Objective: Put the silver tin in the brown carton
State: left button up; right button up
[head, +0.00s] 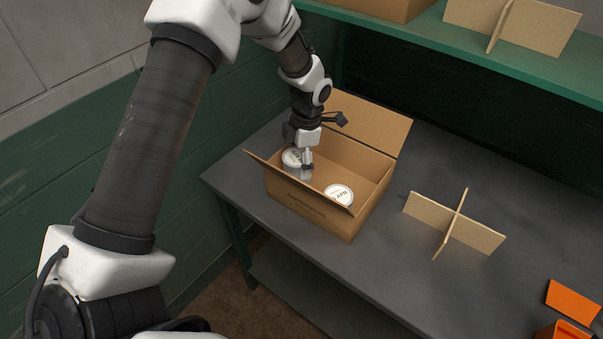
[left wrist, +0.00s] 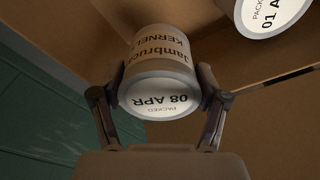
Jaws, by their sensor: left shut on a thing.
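The brown carton (head: 310,207) stands open on the grey table, flaps folded outward. My left gripper (head: 305,162) points down into its left end and is shut on a silver tin (head: 291,157). In the left wrist view, the fingers (left wrist: 157,90) grip both sides of this tin (left wrist: 157,62), which has a white lid label reading 08 APR. The tin is within the carton's opening; I cannot tell whether it touches the bottom. A second tin (head: 339,194) with a white lid sits in the carton to the right, apart from the held one. My right gripper is out of view.
A cardboard cross divider (head: 457,221) stands on the table (head: 400,275) right of the carton. Orange items (head: 573,302) lie at the lower right. A green shelf (head: 480,52) above the back holds another carton and divider. The carton's back flap (head: 372,120) stands up.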

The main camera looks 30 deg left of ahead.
pick_arm(q)
jog(key=shift+s+f, duration=0.2)
jog(key=shift+f, duration=0.7)
notch_tip(320, 180, down, 4)
jog(key=shift+r+p, duration=0.1)
jog(key=shift+p, duration=0.6)
jog(key=shift+w+f, duration=0.15)
jog(key=shift+f, duration=0.15)
jog(key=o, duration=1.4)
jog(key=shift+s, duration=0.2)
jog(key=shift+c, duration=0.2)
jog(key=shift+o, duration=0.4)
jog(key=shift+w, duration=0.1)
